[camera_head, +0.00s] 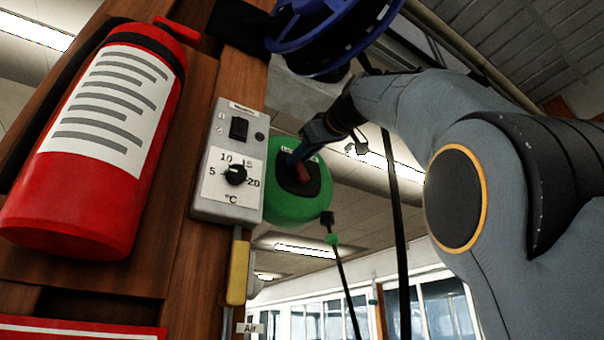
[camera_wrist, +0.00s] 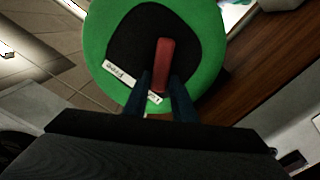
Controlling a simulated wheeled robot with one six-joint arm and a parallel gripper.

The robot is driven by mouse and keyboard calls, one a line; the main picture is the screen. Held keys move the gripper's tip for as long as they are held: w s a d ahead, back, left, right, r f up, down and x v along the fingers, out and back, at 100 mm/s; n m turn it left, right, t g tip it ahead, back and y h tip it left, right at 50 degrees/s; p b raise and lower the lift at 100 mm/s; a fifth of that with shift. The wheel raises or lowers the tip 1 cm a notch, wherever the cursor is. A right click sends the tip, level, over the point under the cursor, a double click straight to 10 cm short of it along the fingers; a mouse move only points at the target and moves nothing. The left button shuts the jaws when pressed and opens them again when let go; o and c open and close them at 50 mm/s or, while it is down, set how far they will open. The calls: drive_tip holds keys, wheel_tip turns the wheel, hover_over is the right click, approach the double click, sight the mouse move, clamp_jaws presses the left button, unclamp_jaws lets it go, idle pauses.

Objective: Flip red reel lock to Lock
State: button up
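The red reel lock (camera_wrist: 163,62) is a short red lever on the black face of a round green reel (camera_wrist: 210,50). Two small white labels with dark lettering sit on the face near the fingertips; I cannot read them surely. My gripper (camera_wrist: 160,85) has its two blue fingers at the lower end of the lever, one on each side, with a gap between them. I cannot tell whether they touch it. In the head view the reel (camera_head: 290,208) hangs beside a wooden post, and the lever (camera_head: 302,172) is partly hidden by my gripper (camera_head: 297,160).
A grey thermostat box (camera_head: 228,165) with a black dial is on the post just left of the green reel. A red fire extinguisher (camera_head: 95,140) hangs further left. A blue reel (camera_head: 335,35) is above my gripper. A dark cable hangs below the green reel.

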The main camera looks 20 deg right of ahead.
drive_tip(key=shift+o, duration=1.3)
drive_tip(key=s+d+b, duration=0.1)
drive_tip(key=s+b, duration=0.1)
drive_tip(key=s, duration=0.5)
drive_tip(key=shift+s+d, duration=0.2)
drive_tip(key=shift+s, duration=0.15)
